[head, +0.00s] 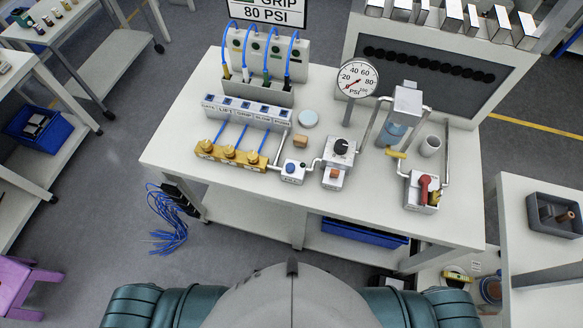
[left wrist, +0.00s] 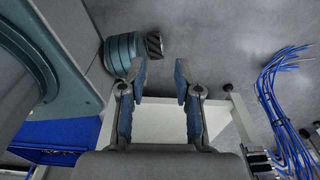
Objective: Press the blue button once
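The blue button (head: 291,168) is a small round cap on top of a white box (head: 292,177) near the front edge of the white table (head: 420,236). Nothing touches it or covers it in the head view. My left gripper (left wrist: 161,85) shows only in the left wrist view. Its two blue-padded fingers are spread apart with nothing between them. It is away from the button, which is not in that view. My right gripper is in neither view.
A regulator with a black knob (head: 341,146) stands right of the button, and a brass manifold (head: 231,155) with blue tubes left of it. A gauge (head: 357,78), glass filter and red-handled valve (head: 425,187) stand farther right. The table's front strip is clear.

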